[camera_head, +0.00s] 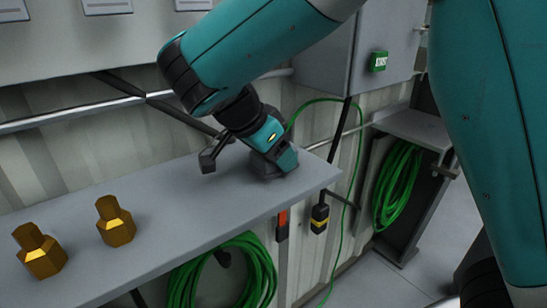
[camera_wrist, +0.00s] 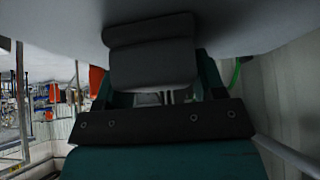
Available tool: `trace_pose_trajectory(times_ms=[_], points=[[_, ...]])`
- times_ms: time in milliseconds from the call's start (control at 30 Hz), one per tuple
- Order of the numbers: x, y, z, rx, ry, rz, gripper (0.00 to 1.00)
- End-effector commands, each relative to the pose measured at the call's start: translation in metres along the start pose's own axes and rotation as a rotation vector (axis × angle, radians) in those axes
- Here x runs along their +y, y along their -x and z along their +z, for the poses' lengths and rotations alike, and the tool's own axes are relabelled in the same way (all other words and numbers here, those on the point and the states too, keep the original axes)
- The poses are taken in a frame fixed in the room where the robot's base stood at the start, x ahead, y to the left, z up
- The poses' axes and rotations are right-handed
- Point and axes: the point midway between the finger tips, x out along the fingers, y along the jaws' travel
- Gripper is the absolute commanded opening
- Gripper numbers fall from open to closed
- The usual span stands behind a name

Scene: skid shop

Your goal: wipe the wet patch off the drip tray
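My gripper (camera_head: 277,160) points down at the right end of a grey shelf. A dark grey block (camera_wrist: 152,62) sits between its fingers in the wrist view, close against the grey surface above it in that picture. In the head view, a grey block (camera_head: 262,168) shows at the fingertips, at or just above the shelf top. The fingers lie beside the block, but I cannot tell whether they press on it. I cannot make out a drip tray or a wet patch in either view.
Two brass hex fittings (camera_head: 115,222) (camera_head: 40,252) stand on the left part of the grey shelf (camera_head: 190,205). Green hose coils hang below the shelf (camera_head: 255,262) and at the right (camera_head: 398,185). A grey cabinet (camera_head: 345,50) is on the wall behind. The middle of the shelf is clear.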

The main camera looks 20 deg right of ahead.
Motion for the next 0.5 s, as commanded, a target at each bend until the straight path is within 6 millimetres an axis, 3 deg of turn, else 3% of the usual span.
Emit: trace_pose_trajectory(times_ms=[500], points=[[0.011, 0.018, -0.012, 0.0, 0.0, -0.002, 0.42]])
